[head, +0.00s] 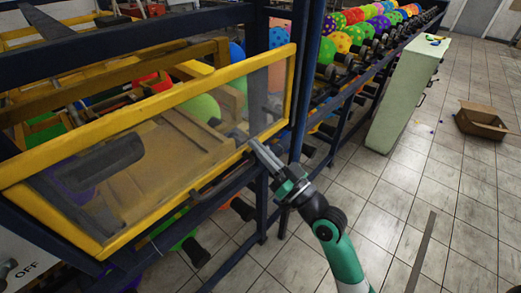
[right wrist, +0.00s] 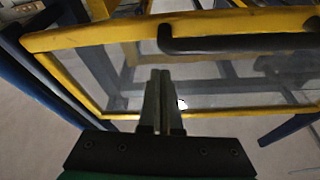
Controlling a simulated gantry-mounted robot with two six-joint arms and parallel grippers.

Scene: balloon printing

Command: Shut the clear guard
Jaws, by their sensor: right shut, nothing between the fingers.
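The clear guard (head: 165,138) is a see-through panel in a yellow frame on the dark blue machine frame. In the head view it spans the left half, and balloons show through it. My left gripper is not in view.
Several coloured balloons (head: 352,36) sit in a long rack running to the back. A pale green cabinet (head: 402,95) stands to its right, and an open cardboard box (head: 481,121) lies on the floor. The tiled floor at right is mostly clear.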

